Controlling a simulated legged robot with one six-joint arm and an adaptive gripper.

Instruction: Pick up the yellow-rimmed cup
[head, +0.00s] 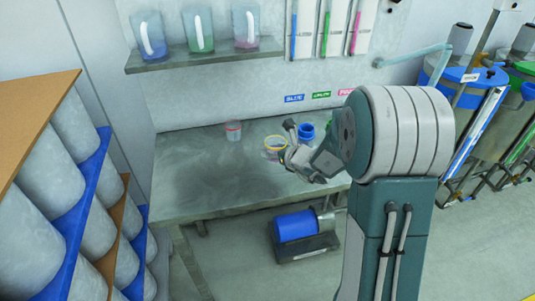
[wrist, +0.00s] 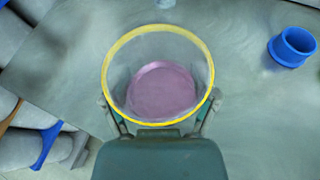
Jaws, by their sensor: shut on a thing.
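The yellow-rimmed cup (head: 274,143) is at the table, a clear cup with a yellow rim. In the wrist view the cup (wrist: 156,30) fills the middle, and a pinkish-purple disc or layer (wrist: 163,90) shows inside at its bottom. My gripper (head: 287,148) is at the cup's side; in the wrist view its fingers (wrist: 158,116) lie on both sides of the cup, shut on it. I cannot tell whether the cup's base touches the table.
The grey table (head: 190,185) also bears a red-rimmed clear cup (head: 233,131) to the left and a blue cup (head: 306,131) to the right. The blue cup also shows in the wrist view (wrist: 291,48). A shelf (head: 195,55) with several jugs hangs above. The table's left part is clear.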

